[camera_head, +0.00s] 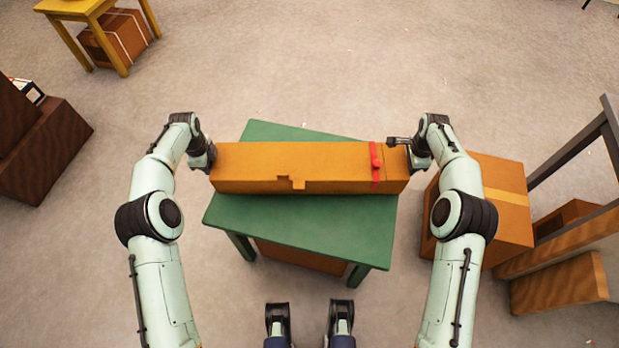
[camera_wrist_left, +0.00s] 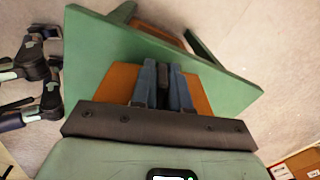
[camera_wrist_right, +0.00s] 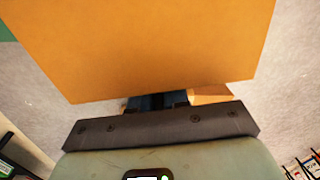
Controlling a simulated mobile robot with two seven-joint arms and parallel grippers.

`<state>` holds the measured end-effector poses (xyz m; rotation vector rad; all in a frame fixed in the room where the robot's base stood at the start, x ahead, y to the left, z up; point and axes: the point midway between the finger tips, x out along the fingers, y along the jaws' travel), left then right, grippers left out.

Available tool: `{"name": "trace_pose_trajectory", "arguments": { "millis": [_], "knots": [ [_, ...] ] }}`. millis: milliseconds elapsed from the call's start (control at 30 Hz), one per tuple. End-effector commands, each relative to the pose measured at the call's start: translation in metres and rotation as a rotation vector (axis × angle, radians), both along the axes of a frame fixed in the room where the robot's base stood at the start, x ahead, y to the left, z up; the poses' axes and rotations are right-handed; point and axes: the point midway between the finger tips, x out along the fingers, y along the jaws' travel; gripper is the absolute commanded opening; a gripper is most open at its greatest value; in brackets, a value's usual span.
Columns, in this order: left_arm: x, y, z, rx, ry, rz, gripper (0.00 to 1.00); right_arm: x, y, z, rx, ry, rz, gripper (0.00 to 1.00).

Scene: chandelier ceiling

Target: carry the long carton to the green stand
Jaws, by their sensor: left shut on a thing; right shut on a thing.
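The long orange carton (camera_head: 330,165) with a red band near its right end lies across the green stand (camera_head: 300,215), overhanging it at both ends in the head view. Whether it rests on the top or is held just above it, I cannot tell. My left gripper (camera_head: 211,160) is shut on the carton's left end; in the left wrist view its fingers (camera_wrist_left: 162,85) cover part of the carton (camera_wrist_left: 122,82), with the green top (camera_wrist_left: 190,60) beyond. My right gripper (camera_head: 402,150) is shut at the carton's right end; in the right wrist view the carton (camera_wrist_right: 150,45) largely hides its fingers.
A taped cardboard box (camera_head: 495,205) stands on the floor right of the stand, near a dark-framed rack (camera_head: 580,150). A yellow stool (camera_head: 88,30) with a box beneath is far left. Brown boxes (camera_head: 45,150) stand at the left edge. Floor beyond the stand is clear.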

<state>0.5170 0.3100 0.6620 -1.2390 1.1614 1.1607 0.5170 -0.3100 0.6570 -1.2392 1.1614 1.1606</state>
Motion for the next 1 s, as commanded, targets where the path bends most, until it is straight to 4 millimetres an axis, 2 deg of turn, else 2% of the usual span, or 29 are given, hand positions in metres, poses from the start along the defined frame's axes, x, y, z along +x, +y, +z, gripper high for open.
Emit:
{"name": "trace_pose_trajectory", "arguments": {
  "millis": [367,1000],
  "knots": [
    [0.0,0.0,-0.002,0.0,-0.001,0.0,0.0,0.0,0.0,-0.002,0.0,-0.001,0.0,0.0],
    [0.0,0.0,-0.036,0.0,-0.001,0.001,0.0,0.001,0.0,-0.036,0.001,-0.002,0.0,0.0]
  ]
}}
